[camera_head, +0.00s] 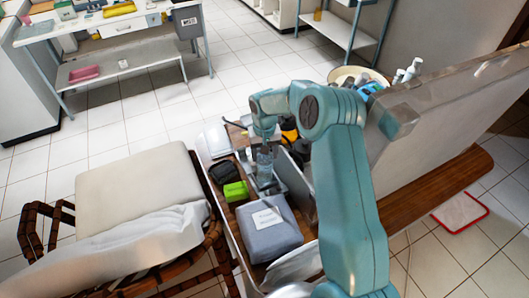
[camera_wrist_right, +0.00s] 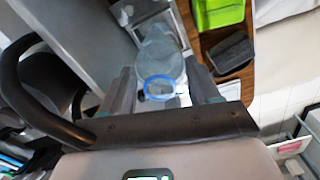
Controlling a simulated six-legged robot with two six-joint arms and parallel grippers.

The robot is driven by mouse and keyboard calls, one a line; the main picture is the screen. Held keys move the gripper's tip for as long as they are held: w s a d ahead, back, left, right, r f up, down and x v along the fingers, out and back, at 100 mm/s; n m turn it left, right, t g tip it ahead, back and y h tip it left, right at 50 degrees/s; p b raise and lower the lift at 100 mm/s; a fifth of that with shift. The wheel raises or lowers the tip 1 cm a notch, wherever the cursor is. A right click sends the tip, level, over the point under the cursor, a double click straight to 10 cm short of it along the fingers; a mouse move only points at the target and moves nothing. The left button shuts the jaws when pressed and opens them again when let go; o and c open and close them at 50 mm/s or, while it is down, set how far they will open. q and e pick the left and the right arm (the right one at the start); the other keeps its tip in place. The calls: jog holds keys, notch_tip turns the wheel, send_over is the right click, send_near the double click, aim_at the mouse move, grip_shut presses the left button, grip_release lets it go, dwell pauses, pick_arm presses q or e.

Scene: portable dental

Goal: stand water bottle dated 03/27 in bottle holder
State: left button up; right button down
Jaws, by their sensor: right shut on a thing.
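A clear water bottle (camera_head: 264,166) is upright in my right gripper (camera_head: 265,148), above the cluttered tray top. In the right wrist view the bottle (camera_wrist_right: 158,48) has a blue ring (camera_wrist_right: 160,88) at its neck and lies between the two grey fingers of the gripper (camera_wrist_right: 162,86), which is shut on it. A grey, frame-like piece (camera_head: 272,189) at the bottle's base looks like the bottle holder; whether the bottle stands inside it or just over it I cannot tell. The date on the bottle is not readable. My left gripper is out of view.
A bright green box (camera_head: 236,191), a black container (camera_head: 223,171) and a grey case with a white label (camera_head: 269,228) crowd the tray left of and in front of the bottle. A grey panel stands close on the right. A cushioned chair (camera_head: 135,195) is at left.

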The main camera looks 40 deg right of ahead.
jog(key=shift+f, duration=0.25)
jog(key=shift+f+b, duration=0.85)
jog(key=shift+d+f+b, duration=0.1)
jog(key=shift+f+b, duration=0.05)
jog(key=shift+b, duration=0.2)
dwell(0.5)
jog(key=shift+c, duration=0.8)
grip_release()
